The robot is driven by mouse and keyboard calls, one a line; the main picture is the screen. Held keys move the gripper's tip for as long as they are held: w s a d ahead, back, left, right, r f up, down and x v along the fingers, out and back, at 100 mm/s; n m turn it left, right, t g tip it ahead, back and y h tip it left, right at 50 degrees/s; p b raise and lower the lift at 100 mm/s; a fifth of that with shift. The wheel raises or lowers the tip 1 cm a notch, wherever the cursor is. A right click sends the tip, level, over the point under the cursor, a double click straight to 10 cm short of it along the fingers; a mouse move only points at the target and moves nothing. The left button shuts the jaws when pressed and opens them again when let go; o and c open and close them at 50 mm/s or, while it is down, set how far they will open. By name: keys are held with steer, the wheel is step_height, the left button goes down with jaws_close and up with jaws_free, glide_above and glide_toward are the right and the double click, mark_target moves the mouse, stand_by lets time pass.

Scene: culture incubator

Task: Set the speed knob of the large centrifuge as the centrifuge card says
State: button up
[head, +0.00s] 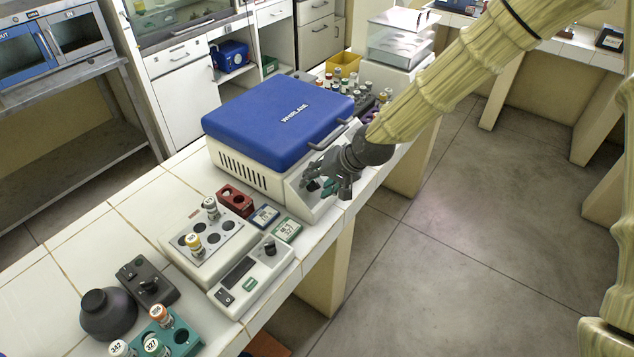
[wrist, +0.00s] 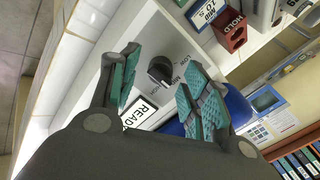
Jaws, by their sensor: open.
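The large centrifuge (head: 270,120) has a blue lid, shut, with a grey handle, on a white body. My gripper (head: 320,186) is at its sloped front panel and hides the controls in the head view. In the wrist view my gripper (wrist: 158,74) is open, its teal-padded fingers on either side of a dark round knob (wrist: 161,71) on the white panel. Contact with the knob cannot be told. Small lettering surrounds the knob.
A red block (head: 235,200) stands near the cards. A white block with vials (head: 205,240) and a small device with a knob (head: 250,275) stand at the near left. Racks of vials (head: 362,95) stand behind the centrifuge. The floor to the right is clear.

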steer(key=v, duration=1.1)
steer(key=shift+r, duration=0.1)
steer(key=s+d+f+g+h, duration=0.1)
steer(key=s+d+f, duration=0.1)
steer(key=s+f, duration=0.5)
steer(key=s+d+f+h, duration=0.1)
steer(key=s+d+f, duration=0.2)
steer(key=f, duration=0.7)
steer(key=s+d+f+g+h, duration=0.1)
steer(key=s+d+f, duration=0.1)
steer(key=s+f, duration=0.5)
steer(key=s+d+f+g+h, duration=0.1)
steer(key=s+d+f, duration=0.4)
steer(key=s+f, duration=0.2)
steer(key=s+d+f+n+g+h, duration=0.1)
steer(key=s+d+f, duration=0.4)
steer(key=s, duration=0.6)
step_height(320, 180, down, 3)
steer(key=shift+r+n+h, duration=0.15)
steer(key=shift+n+h, duration=0.15)
steer(key=shift+h, duration=0.2)
